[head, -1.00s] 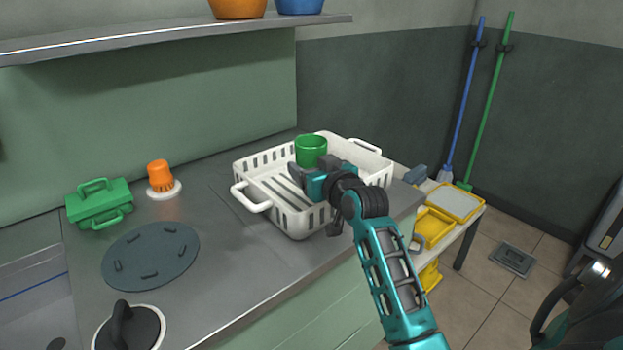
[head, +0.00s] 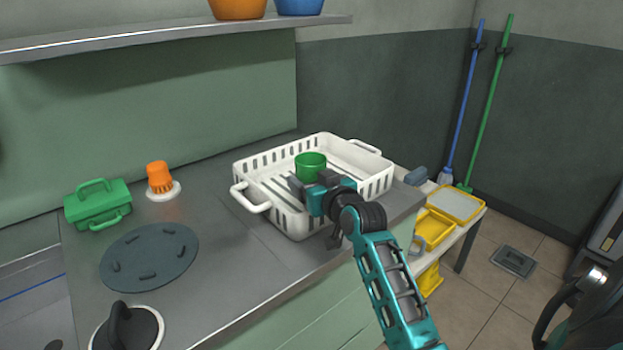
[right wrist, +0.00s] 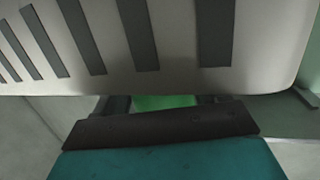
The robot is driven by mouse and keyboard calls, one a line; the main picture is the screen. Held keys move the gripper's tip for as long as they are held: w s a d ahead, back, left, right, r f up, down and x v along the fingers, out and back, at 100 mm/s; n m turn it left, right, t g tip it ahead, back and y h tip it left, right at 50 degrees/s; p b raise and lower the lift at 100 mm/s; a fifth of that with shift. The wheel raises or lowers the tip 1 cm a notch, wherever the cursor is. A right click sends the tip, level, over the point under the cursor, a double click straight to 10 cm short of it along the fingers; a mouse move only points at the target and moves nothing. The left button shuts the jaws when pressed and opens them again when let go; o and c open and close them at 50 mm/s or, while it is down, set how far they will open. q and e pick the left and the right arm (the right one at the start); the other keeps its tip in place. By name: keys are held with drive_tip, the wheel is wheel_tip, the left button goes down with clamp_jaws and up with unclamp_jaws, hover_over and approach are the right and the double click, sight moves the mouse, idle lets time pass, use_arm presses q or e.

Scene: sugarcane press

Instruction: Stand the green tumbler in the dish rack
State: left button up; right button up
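The green tumbler (head: 311,168) is upright inside the white dish rack (head: 284,222), over its slatted floor. Its lower part is hidden by my right gripper, so I cannot tell whether it touches the floor. My right gripper (head: 312,186) reaches in over the rack's near side and is shut on the tumbler. In the right wrist view a strip of the green tumbler (right wrist: 165,102) shows between the dark fingers, and the slotted rack wall (right wrist: 185,40) fills the top. My left gripper is not in view.
Left on the counter are a green caddy (head: 98,206), an orange juicer-like item (head: 159,176), a dark round mat (head: 150,258) and a dark-handled lid (head: 128,328). Yellow trays (head: 433,228) stand on a side table to the right. A shelf (head: 170,37) hangs above.

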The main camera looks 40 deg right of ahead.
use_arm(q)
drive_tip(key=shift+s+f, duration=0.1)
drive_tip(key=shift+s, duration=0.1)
use_arm(e)
drive_tip(key=o, duration=0.3)
drive_tip(key=shift+o, duration=0.2)
drive_tip(key=shift+r, duration=0.25)
use_arm(q)
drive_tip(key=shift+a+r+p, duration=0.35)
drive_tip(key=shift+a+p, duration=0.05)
drive_tip(key=shift+p, duration=0.45)
use_arm(e)
drive_tip(key=v, duration=1.2)
drive_tip(key=shift+r, duration=0.35)
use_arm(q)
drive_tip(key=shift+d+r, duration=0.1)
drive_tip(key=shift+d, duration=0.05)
